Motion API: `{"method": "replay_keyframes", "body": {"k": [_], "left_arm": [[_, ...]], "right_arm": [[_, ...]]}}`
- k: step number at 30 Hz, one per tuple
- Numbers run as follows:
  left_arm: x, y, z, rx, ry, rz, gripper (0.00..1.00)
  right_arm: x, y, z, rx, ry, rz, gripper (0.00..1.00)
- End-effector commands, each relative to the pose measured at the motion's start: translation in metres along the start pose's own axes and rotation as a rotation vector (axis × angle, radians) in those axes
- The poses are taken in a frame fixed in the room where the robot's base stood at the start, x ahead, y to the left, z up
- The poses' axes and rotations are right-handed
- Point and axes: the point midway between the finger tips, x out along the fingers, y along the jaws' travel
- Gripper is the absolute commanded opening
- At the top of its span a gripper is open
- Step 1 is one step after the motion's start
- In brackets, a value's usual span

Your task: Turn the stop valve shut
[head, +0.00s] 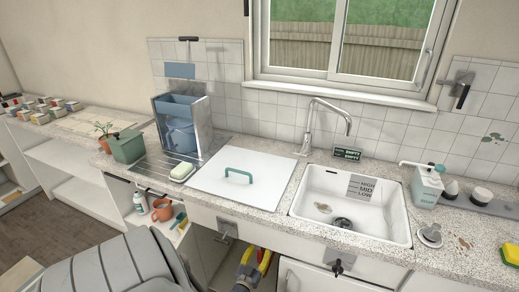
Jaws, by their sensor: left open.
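My left gripper (257,264), yellow and black, is in the open space under the counter front, at the bottom centre. Its jaws are open. A small reddish part shows by its fingers, and I cannot tell whether it is the stop valve. No stop valve can be made out for certain. A metal plate with a black lever (463,94) is on the tiled wall at the right. A grey metal fitting (227,230) is on the counter front just above my left gripper. A black handle (338,267) is on the cabinet front below the sink. My right gripper is not in view.
A white sink (402,236) with a chrome tap (310,128) is right of a white lid (213,190) with a green handle. Left of the lid stand a blue and grey container (181,128) and a green planter (126,149). A soap dispenser (427,187) is at the right.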

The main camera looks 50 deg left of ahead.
Motion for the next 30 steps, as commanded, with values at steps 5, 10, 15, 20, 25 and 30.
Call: {"method": "replay_keyframes", "body": {"k": [5, 10, 15, 20, 25, 30], "left_arm": [[-0.0001, 0.0001, 0.0000, 0.000, 0.000, 0.000, 0.30], [-0.0002, 0.0002, 0.0001, 0.000, 0.000, 0.000, 0.11], [-0.0002, 0.0002, 0.0001, 0.000, 0.000, 0.000, 0.00], [-0.0003, 0.0002, 0.0001, 0.000, 0.000, 0.000, 0.00], [0.0003, 0.0010, 0.0001, -0.005, 0.000, 0.002, 0.00], [0.0042, 0.0071, 0.0001, -0.049, -0.001, 0.016, 0.00]], "right_arm": [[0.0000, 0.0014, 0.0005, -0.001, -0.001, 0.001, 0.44], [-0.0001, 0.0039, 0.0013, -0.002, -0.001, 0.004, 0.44], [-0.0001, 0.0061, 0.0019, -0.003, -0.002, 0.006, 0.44], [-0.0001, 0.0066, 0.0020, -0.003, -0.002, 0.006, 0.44], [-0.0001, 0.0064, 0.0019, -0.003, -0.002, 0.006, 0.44], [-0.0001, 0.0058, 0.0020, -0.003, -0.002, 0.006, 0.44]]}}
